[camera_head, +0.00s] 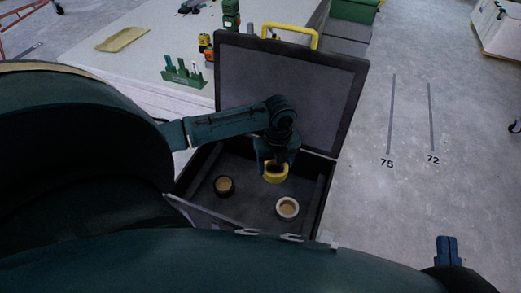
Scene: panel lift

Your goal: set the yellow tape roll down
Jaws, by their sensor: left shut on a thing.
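The yellow tape roll (275,175) is held in my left gripper (273,165), which points down over the inside of an open dark case (250,212). The roll is in the upper middle of the case's opening. I cannot tell whether it touches the case floor. A black tape roll (224,186) lies in the case to the left, and a white tape roll (288,208) lies nearer to me. My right gripper (447,250) is at the lower right, apart from the case. Its fingers look close together, but their opening is unclear.
The case lid (287,85) stands raised behind the gripper, with a yellow handle (290,33) at its top.

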